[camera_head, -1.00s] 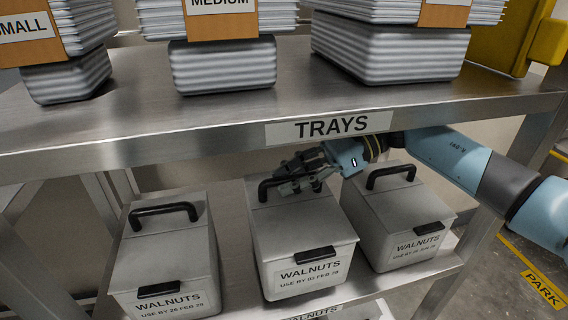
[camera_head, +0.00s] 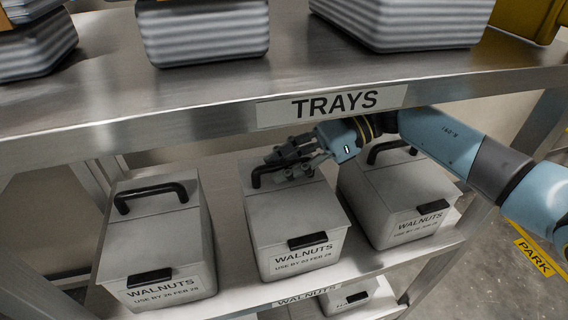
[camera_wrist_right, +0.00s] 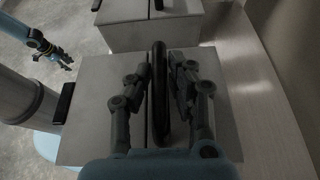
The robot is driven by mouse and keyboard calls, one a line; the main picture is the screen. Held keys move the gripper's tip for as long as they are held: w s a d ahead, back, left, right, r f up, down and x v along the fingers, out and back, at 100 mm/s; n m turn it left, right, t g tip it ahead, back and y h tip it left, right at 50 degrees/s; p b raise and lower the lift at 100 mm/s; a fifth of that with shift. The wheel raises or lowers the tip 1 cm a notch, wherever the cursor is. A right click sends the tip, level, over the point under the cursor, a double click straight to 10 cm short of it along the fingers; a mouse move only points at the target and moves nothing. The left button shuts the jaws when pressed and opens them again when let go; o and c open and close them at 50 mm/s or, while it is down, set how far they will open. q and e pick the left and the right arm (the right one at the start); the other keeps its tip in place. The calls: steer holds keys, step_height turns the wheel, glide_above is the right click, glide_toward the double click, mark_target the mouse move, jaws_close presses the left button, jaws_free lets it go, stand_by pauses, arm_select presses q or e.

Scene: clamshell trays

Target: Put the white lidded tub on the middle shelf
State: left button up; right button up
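Three pale grey-white lidded tubs marked WALNUTS stand in a row on the shelf (camera_head: 238,300) below the TRAYS shelf: a left tub (camera_head: 155,235), a middle tub (camera_head: 292,215) and a right tub (camera_head: 400,190). Each has a black lid handle and a front latch. My right gripper (camera_head: 272,172) is at the middle tub's handle. In the right wrist view, its fingers (camera_wrist_right: 160,75) stand either side of that handle (camera_wrist_right: 160,100), with small gaps visible. My left gripper (camera_wrist_right: 62,60) shows small at upper left there, away from the tubs; its opening is unclear.
The metal TRAYS shelf (camera_head: 200,105) overhangs the tubs close above my right arm. It bears stacks of ribbed grey trays (camera_head: 205,35). Another WALNUTS tub (camera_head: 350,297) shows partly on a lower level. A shelf post stands at the right, with open floor beyond.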

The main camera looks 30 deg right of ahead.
steer(key=o, duration=0.3)
steer(key=shift+r, duration=0.1)
steer(key=v, duration=0.6)
steer(key=shift+s+d, duration=0.15)
steer(key=shift+d, duration=0.05)
steer(key=shift+s+d+r, duration=0.1)
steer(key=shift+d+r, duration=0.2)
steer(key=shift+d, duration=0.2)
